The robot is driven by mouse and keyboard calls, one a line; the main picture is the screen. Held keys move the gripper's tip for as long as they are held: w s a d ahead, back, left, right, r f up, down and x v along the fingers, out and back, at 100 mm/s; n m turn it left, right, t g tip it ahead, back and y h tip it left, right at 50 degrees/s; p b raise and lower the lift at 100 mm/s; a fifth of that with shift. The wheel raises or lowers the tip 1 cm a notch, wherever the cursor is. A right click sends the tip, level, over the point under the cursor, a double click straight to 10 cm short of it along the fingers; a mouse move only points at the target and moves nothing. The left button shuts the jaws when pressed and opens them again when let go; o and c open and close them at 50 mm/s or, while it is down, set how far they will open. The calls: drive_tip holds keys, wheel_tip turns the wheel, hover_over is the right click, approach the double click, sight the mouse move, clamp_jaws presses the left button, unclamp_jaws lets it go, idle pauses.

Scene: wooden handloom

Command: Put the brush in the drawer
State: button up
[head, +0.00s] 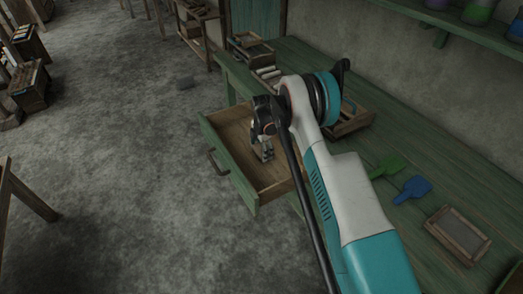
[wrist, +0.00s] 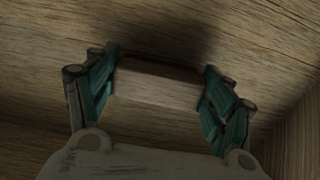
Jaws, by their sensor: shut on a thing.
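The open drawer (head: 226,156) is green outside with a bare wooden inside, and it is pulled out from the green workbench. My gripper (head: 265,151) points down inside the drawer's outline, and my arm hides part of the drawer. In the wrist view my gripper (wrist: 160,92) has its teal fingers shut on the two ends of a pale wooden block, the brush (wrist: 158,86). Its bristles cannot be made out. The drawer's wooden floor (wrist: 60,28) lies behind it with a dark shadow close by; whether the brush touches the floor I cannot tell.
The green workbench (head: 420,170) holds a wooden crate (head: 352,122) beside my arm, a green scoop (head: 389,165), a blue scoop (head: 412,188) and a framed wooden piece (head: 458,233). A drawer wall (wrist: 296,135) is at the right in the wrist view. Open floor lies left of the drawer.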

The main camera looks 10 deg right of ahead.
drive_tip(key=o, duration=1)
drive_tip(key=shift+o, duration=0.2)
wheel_tip(320, 180, up, 12)
drive_tip(key=r+p, duration=0.1)
drive_tip(key=p, duration=0.3)
wheel_tip(320, 180, up, 16)
drive_tip(key=m+t, duration=0.2)
drive_tip(key=m, duration=0.3)
hover_over(261, 149)
drive_tip(key=s, duration=0.5)
drive_tip(key=s+d+r+m+t, duration=0.1)
drive_tip(key=s+r+m, duration=0.4)
drive_tip(key=s+r, duration=0.65)
drive_tip(key=s+r+m+t, duration=0.2)
drive_tip(key=s+r+m, duration=0.45)
drive_tip(key=s, duration=0.75)
drive_tip(key=s+f+m+t, duration=0.1)
drive_tip(key=s+m, duration=0.1)
drive_tip(key=s, duration=0.4)
drive_tip(key=s+d+f+m+t, duration=0.1)
drive_tip(key=s+m, duration=0.2)
drive_tip(key=s, duration=0.3)
drive_tip(key=shift+s+f, duration=0.3)
drive_tip(key=shift+s, duration=0.1)
